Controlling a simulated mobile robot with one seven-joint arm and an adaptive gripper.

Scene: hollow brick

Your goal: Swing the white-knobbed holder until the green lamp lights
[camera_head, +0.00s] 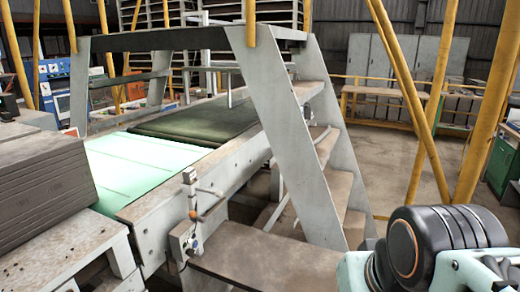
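A small pale fixture (189,177) stands on the side rail of the conveyor, left of the metal stairs, with a thin arm reaching right from it. Below it is an orange-brown knob (196,216) on a short lever. A pale switch box (187,239) is mounted on the frame below that. I cannot tell which part is the white-knobbed holder, and no lit green lamp can be made out. My gripper is not in view; only dark and pale teal parts of my arm show at the lower right, apart from the fixture.
A pale green conveyor bed (135,160) runs beside the rail. Grey stairs (285,130) cross over it. A brown bench-like surface (270,262) lies below the fixture. A dark ribbed block (40,190) stands at left. Yellow posts (412,100) rise at right, with open floor behind.

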